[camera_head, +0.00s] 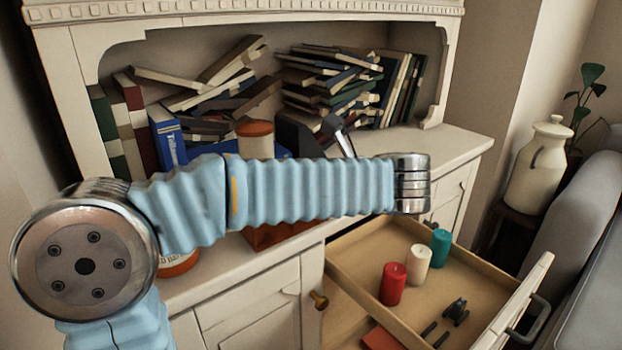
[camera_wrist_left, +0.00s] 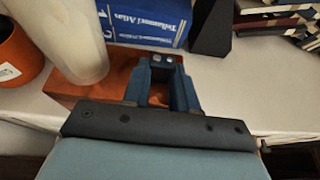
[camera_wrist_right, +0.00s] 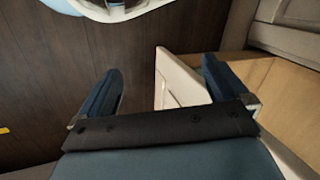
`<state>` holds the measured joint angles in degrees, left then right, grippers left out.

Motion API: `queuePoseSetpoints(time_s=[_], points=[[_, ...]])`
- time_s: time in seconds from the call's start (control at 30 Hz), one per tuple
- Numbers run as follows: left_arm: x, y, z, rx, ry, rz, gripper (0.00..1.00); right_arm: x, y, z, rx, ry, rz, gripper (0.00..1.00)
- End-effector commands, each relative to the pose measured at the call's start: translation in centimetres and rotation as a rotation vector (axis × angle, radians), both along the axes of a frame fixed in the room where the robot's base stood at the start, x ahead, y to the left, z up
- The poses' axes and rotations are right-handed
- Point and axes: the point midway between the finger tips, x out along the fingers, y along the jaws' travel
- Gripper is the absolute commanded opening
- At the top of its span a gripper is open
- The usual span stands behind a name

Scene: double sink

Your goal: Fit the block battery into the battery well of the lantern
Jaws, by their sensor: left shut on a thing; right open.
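An orange-red boxy body, which looks like the lantern (camera_head: 268,237), sits on the counter, mostly hidden by my left arm in the head view. In the left wrist view the orange-red body (camera_wrist_left: 78,88) is beside or under an off-white cylinder (camera_wrist_left: 65,35). My left gripper (camera_wrist_left: 163,68) is shut in front of the body. Two silver dots, probably contacts of the block battery (camera_wrist_left: 163,59), show between its fingertips. The battery well is not visible. My right gripper (camera_wrist_right: 160,85) is open and empty, near the drawer front.
The open drawer (camera_head: 430,300) holds red (camera_head: 393,284), cream (camera_head: 418,264) and teal (camera_head: 440,247) candles and small dark items (camera_head: 456,310). Books (camera_head: 340,80) crowd the shelf. An orange pot (camera_wrist_left: 18,55) stands left of the cylinder.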

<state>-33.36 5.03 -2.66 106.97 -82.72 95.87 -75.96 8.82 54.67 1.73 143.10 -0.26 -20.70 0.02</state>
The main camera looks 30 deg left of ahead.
Motion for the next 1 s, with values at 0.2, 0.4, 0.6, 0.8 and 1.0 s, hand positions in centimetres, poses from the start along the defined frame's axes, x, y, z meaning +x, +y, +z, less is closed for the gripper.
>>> queuePoseSetpoints(time_s=[0.2,0.4,0.6,0.8,1.0], points=[[0.0,0.0,0.0,0.000,-0.002,0.000,0.00,0.0,0.0,0.0,0.000,0.000,0.000,1.00],[0.0,0.0,-0.5,0.000,-0.002,0.000,0.00,0.0,0.0,-0.2,0.000,0.000,0.000,1.00],[0.0,-0.1,-1.4,-0.002,0.004,-0.001,0.00,0.0,0.0,-0.3,0.000,0.000,0.000,1.00],[0.0,-0.1,-1.6,0.000,0.007,-0.001,0.39,0.0,0.0,-0.4,0.000,0.000,0.000,1.00],[0.0,0.0,-1.7,0.000,0.007,0.000,0.53,0.0,0.0,-0.4,0.000,0.000,0.000,1.00]])
